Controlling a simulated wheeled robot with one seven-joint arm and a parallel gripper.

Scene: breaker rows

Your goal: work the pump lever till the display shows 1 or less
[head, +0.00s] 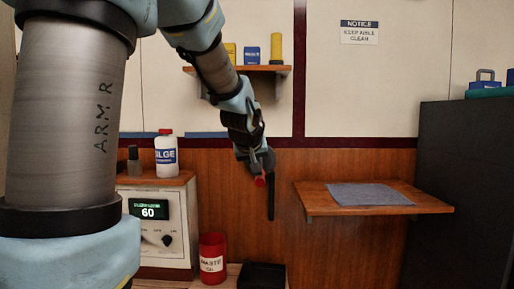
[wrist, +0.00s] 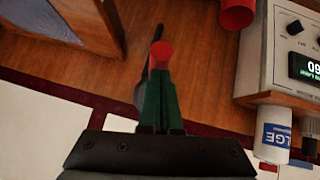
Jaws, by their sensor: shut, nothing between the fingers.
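The display (head: 148,209) on the cream panel at left reads 60; it shows partly, upside down, at the right edge of the wrist view (wrist: 306,68). A dark upright bar (head: 271,200), which looks like the pump lever, stands by the wood wall. A red tip (head: 259,181) shows beside it. In the wrist view the red end (wrist: 161,53) is just beyond the green fingers of my gripper (wrist: 160,80), with a dark strip behind. My gripper is shut and empty. I cannot tell whether it touches the red end or the bar.
A white bottle (head: 166,155) stands on the cabinet above the display. A red waste bin (head: 212,262) and a black box (head: 262,277) are below. A wooden shelf (head: 430,202) with a grey cloth (head: 368,195) juts out at right, beside a dark cabinet (head: 462,190).

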